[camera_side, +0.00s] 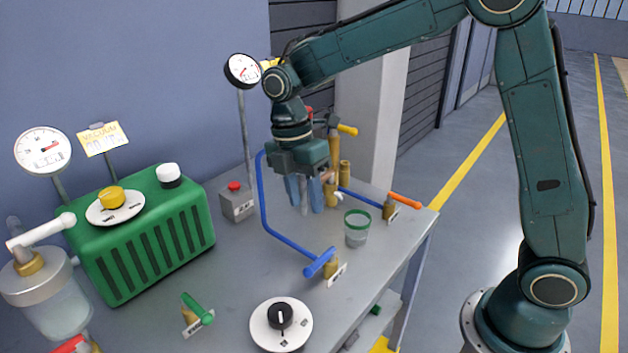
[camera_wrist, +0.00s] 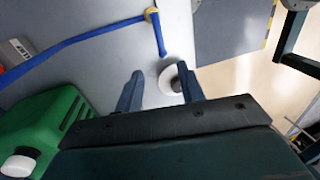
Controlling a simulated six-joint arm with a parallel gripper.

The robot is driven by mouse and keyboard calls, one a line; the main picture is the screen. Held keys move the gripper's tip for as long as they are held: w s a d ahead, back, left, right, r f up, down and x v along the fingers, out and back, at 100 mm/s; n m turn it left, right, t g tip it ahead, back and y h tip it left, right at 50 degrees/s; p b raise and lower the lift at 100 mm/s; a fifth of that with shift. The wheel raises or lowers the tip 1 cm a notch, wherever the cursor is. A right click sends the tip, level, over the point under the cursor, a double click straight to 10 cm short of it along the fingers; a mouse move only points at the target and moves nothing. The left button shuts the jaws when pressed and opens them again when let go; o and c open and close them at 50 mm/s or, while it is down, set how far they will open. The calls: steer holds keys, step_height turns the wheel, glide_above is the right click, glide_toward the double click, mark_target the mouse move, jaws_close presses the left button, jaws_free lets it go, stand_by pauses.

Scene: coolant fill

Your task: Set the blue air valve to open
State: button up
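The blue air valve has a blue lever handle (camera_side: 319,263) on a brass body (camera_side: 331,268) near the table's front edge, with a small label beside it. The blue pipe (camera_side: 285,238) runs into it, and the handle lies across the line of the pipe. In the wrist view the blue handle (camera_wrist: 160,38) is ahead of the fingers, with its brass body at the top. My gripper (camera_side: 305,208) points down above the table, behind the valve in the side view and apart from it. In the wrist view my gripper (camera_wrist: 160,78) is open and empty.
A clear cup with a green rim (camera_side: 357,230) stands right of the valve. An orange-handled valve (camera_side: 404,200) is at the right edge. A white dial with black knob (camera_side: 281,322) and a green-handled valve (camera_side: 197,308) are in front. A green vacuum pump (camera_side: 145,235) stands left.

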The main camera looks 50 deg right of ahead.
mark_target(317, 260)
steer(key=s+f, duration=0.1)
steer(key=f, duration=0.8)
steer(key=s+f, duration=0.1)
steer(key=f, duration=0.3)
steer(key=shift+s+f, duration=0.2)
steer(key=shift+s, duration=0.15)
jaws_close()
